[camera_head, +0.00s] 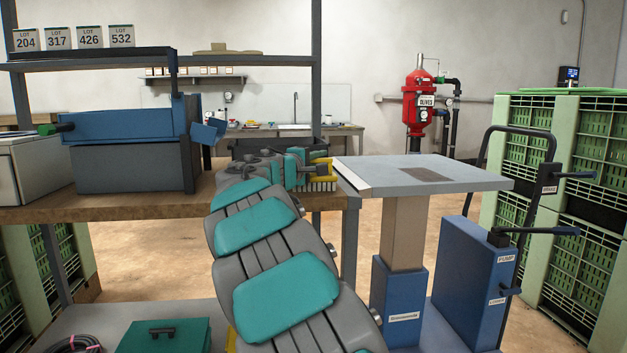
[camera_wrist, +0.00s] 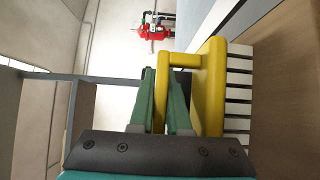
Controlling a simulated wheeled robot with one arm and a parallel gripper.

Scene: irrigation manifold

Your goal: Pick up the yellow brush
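The yellow brush (camera_wrist: 210,85) has a loop handle and a row of pale bristles. It fills the middle right of the wrist view, bristles facing the wooden bench top on the right. My gripper (camera_wrist: 161,85) has its two green fingers on either side of the handle's outer bar, with no clear gap showing. In the head view the brush (camera_head: 323,172) is at the right end of the bench, in front of my gripper (camera_head: 305,168), bristles down. I cannot tell whether the bristles touch the bench top.
The wooden bench (camera_head: 130,212) carries a blue and grey machine (camera_head: 130,150) at left. A grey-topped pedestal table (camera_head: 420,173) stands close to the right of the brush. A blue pump cart (camera_head: 470,270) and green crates (camera_head: 590,170) are farther right. A shelf post rises behind the brush.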

